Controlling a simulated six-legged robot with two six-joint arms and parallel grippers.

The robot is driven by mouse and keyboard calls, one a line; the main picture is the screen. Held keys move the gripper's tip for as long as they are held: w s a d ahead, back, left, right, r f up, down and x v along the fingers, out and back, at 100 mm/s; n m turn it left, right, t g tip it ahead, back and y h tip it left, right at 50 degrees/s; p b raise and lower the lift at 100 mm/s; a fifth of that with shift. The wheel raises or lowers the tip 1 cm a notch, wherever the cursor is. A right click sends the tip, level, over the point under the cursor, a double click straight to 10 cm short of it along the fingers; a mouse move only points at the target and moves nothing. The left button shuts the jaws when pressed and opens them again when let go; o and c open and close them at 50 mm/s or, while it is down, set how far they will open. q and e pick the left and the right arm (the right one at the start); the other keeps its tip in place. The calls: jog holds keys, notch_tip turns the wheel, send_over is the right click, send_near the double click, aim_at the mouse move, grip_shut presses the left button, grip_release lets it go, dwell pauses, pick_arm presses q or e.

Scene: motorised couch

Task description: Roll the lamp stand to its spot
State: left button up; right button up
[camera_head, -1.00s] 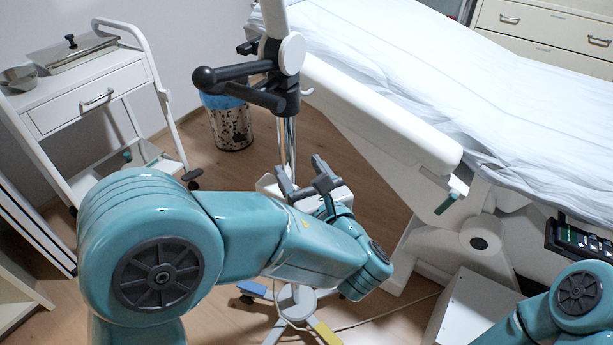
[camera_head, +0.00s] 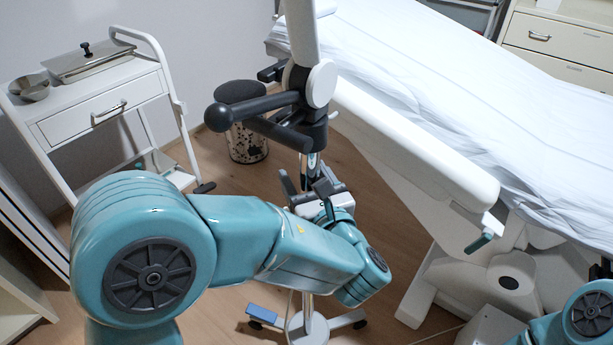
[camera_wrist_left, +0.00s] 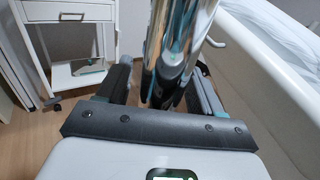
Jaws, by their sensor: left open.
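The lamp stand (camera_head: 308,170) is a tall upright stand with a white upper column, black handles (camera_head: 262,112) and a chrome pole. Its wheeled base (camera_head: 308,325) rests on the floor, with a blue pad on one leg. My left gripper (camera_head: 306,183) is open at the pole, below the handles. In the left wrist view, the chrome pole (camera_wrist_left: 180,35) shows between the open fingers of my left gripper (camera_wrist_left: 163,88); I cannot tell whether they touch it. My left arm hides part of the base. My right gripper is out of view; only part of that arm shows at bottom right.
A white trolley (camera_head: 110,110) with a drawer and metal dishes stands at left. A speckled bin (camera_head: 248,145) is behind the stand. A couch with a white sheet (camera_head: 420,70) fills the right, close to the stand. Wooden floor (camera_head: 372,185) lies between stand and couch.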

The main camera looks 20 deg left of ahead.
pick_arm(q)
jog(key=shift+s+r, duration=0.15)
jog(key=shift+s, duration=0.05)
jog(key=shift+c, duration=0.3)
grip_shut()
jog(key=shift+w, duration=0.1)
dwell(0.8)
